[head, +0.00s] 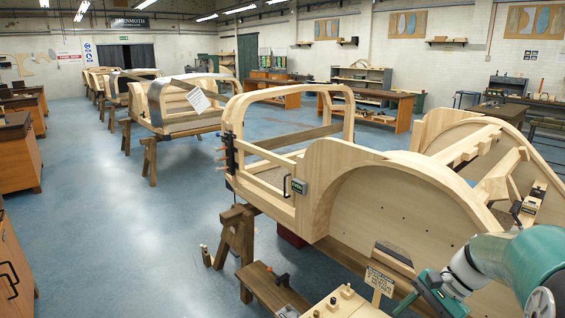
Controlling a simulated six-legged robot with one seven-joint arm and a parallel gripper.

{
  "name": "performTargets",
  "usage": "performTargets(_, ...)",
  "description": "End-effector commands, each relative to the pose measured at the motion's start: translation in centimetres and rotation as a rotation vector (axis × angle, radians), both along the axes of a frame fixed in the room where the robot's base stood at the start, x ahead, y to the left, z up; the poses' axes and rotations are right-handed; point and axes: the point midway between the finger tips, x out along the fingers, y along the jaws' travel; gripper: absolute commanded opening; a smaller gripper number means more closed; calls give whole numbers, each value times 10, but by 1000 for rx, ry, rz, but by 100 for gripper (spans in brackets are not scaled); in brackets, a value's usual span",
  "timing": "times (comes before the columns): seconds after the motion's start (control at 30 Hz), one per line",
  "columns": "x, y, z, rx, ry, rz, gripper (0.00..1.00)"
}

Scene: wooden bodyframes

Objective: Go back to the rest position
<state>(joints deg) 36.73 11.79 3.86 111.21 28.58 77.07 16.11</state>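My arm comes in at the lower right, teal and white. My gripper (422,292), dark and green, is at its end, low in front of the near wooden bodyframe (345,215). It is beside a small lettered wooden sign (379,282). The fingers are small and partly dark, so I cannot tell whether they are open or shut, or whether they hold anything. The near bodyframe has a big curved wheel arch and an open door frame. It stands on a wooden trestle (236,240).
A low wooden bench (272,290) and a pale board with knobs (345,304) are at the bottom centre. Dark clamps (230,153) sit on the door post. More bodyframes (185,105) line up behind. Workbenches (15,165) stand at the left. The blue floor (120,230) at left is clear.

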Motion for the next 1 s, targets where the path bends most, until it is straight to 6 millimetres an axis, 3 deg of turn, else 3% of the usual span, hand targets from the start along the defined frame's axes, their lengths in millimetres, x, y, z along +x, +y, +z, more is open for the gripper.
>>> performTargets(0.03, -6, 16, 11, -55, -32, 56, 49)
performTargets(0.2, -28, 55, 34, -223, -137, 226, 49)
performTargets(0.5, -76, 107, 65, -495, -364, 525, 49)
performTargets(0.8, -121, 139, 81, -721, -623, 794, 49)
performTargets(1.0, -133, 146, 83, -790, -714, 875, 49)
